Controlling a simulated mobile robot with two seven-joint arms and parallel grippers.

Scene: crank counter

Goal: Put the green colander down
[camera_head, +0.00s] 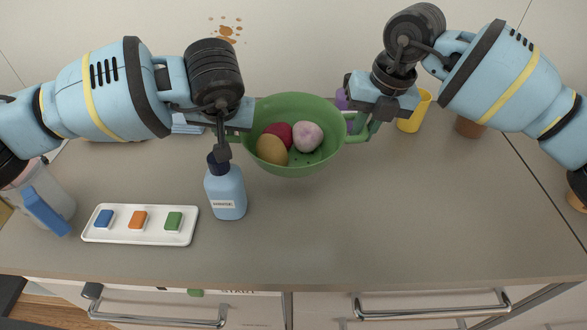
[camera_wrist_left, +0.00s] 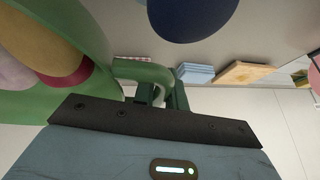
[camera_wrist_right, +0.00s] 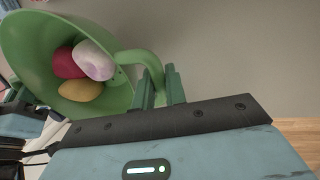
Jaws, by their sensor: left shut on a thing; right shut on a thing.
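The green colander (camera_head: 298,168) is upright at the middle of the counter, held level between my two grippers. It holds a brown potato-like item (camera_head: 271,149), a dark red one (camera_head: 280,131) and a pinkish-white one (camera_head: 307,136). My left gripper (camera_head: 244,122) is shut on its left handle, which shows in the left wrist view (camera_wrist_left: 143,72). My right gripper (camera_head: 358,126) is shut on the right handle, which shows in the right wrist view (camera_wrist_right: 140,62). The colander's base is hidden, so I cannot tell whether it touches the counter.
A blue bottle (camera_head: 226,192) with a dark cap stands close in front-left of the colander. A white tray (camera_head: 140,236) with coloured blocks lies front left. A yellow cup (camera_head: 414,112) and a brown pot (camera_head: 468,127) stand back right. The counter (camera_head: 400,215) is clear front right.

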